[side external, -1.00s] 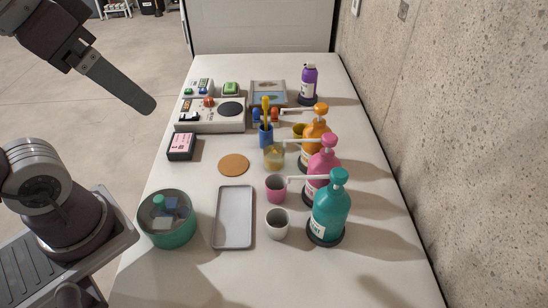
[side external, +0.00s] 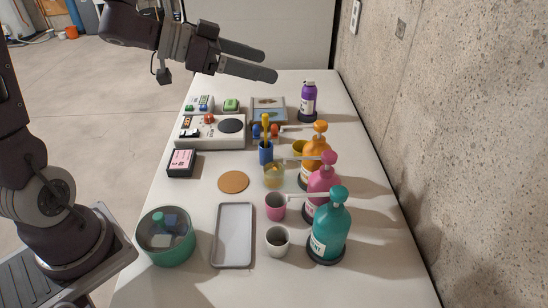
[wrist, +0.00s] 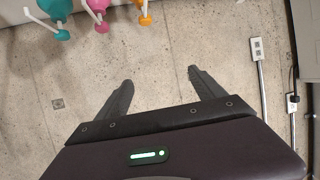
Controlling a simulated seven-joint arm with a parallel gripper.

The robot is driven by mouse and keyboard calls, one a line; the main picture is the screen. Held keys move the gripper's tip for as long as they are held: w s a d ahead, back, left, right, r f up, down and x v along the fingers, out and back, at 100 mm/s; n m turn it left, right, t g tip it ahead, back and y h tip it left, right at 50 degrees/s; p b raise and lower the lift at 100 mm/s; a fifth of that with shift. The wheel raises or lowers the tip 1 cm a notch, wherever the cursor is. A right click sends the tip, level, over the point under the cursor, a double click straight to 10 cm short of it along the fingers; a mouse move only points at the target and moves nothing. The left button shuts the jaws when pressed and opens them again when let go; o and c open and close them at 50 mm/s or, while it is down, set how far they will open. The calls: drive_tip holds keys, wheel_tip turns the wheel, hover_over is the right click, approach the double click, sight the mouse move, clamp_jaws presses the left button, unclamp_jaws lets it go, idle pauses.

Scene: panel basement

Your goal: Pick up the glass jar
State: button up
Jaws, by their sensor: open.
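A small glass jar (side external: 274,175) with yellowish contents stands upright on the white table, left of the orange pump bottle and right of the round cork coaster. The nozzle of a pump bottle reaches over toward it. My gripper (side external: 272,66) is high above the far half of the table, pointing right, well apart from the jar. In the wrist view my gripper (wrist: 160,78) has its two fingers spread with nothing between them, facing the concrete wall. The jar is not visible in the wrist view.
Teal (side external: 330,232), pink (side external: 323,190) and orange (side external: 314,155) pump bottles line the right side. A blue cup with a yellow tool (side external: 266,152) stands behind the jar, a pink cup (side external: 275,205) in front. The coaster (side external: 233,182) and grey tray (side external: 233,236) lie left. A wall (side external: 430,120) bounds the right.

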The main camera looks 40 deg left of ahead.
approach(284, 168)
drive_tip(key=w+f, duration=0.1)
drive_tip(key=w, duration=0.1)
drive_tip(key=w+f, duration=0.1)
drive_tip(key=f, duration=0.1)
drive_tip(key=shift+w+d, duration=0.25)
drive_tip(key=shift+w, duration=0.15)
drive_tip(key=x, duration=0.7)
drive_tip(key=shift+w+a+f, duration=0.2)
drive_tip(key=shift+f, duration=0.15)
drive_tip(key=c, duration=1.7)
drive_tip(key=shift+a+r, duration=0.1)
drive_tip(key=shift+r, duration=0.05)
drive_tip(key=shift+s+a+r, duration=0.1)
drive_tip(key=shift+s+r, duration=0.05)
drive_tip(key=shift+r, duration=0.35)
wheel_tip(284, 168, up, 6)
drive_tip(key=s+a, duration=1.3)
drive_tip(key=shift+s+a+f, duration=0.15)
drive_tip(key=shift+s+a, duration=0.25)
